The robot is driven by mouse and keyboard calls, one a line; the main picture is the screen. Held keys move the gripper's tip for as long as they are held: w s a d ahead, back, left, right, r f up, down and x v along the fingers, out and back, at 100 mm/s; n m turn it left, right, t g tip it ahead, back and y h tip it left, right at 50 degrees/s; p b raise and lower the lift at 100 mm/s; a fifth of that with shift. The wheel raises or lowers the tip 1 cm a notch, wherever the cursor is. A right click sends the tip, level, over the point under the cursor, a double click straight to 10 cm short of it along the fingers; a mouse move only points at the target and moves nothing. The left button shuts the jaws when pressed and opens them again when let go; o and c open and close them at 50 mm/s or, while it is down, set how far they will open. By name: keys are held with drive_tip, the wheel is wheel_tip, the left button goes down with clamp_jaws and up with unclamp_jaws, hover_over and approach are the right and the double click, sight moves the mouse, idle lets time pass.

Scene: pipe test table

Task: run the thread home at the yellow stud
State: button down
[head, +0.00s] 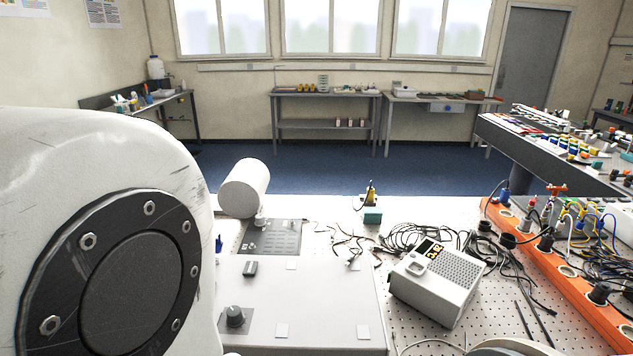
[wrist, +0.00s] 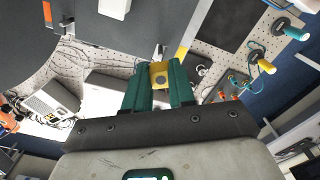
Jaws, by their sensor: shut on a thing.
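In the wrist view my gripper (wrist: 159,78) has two dark green fingers. They are shut on a yellow block-like piece (wrist: 159,72) with a dark round spot at its middle. Whether this piece sits on a stud cannot be told, as its far side is hidden. A yellow knob-like end (wrist: 266,66) with a teal hose shows at the right of the wrist view, apart from the fingers. In the head view my gripper is not visible; my large white arm link fills the left. A small yellow upright thing (head: 370,194) stands beside a teal block (head: 372,215) there.
A grey box with a knob (head: 235,316) and a white instrument (head: 438,278) stand on the perforated table (head: 410,335). Loose black cables (head: 400,240) lie behind the instrument. An orange rail (head: 575,300) with several fittings and wires runs along the right.

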drive_tip(key=shift+f+b, duration=0.65)
drive_tip(key=shift+f, duration=0.75)
drive_tip(key=shift+r, duration=0.25)
drive_tip(key=shift+p, duration=0.65)
drive_tip(key=shift+f+b, duration=0.65)
drive_tip(key=shift+f, duration=0.9)
drive_tip(key=shift+p, duration=0.65)
idle(1.2)
drive_tip(key=shift+r+p, duration=0.4)
drive_tip(key=shift+p, duration=0.2)
drive_tip(key=c, duration=1.5)
unclamp_jaws()
clamp_jaws()
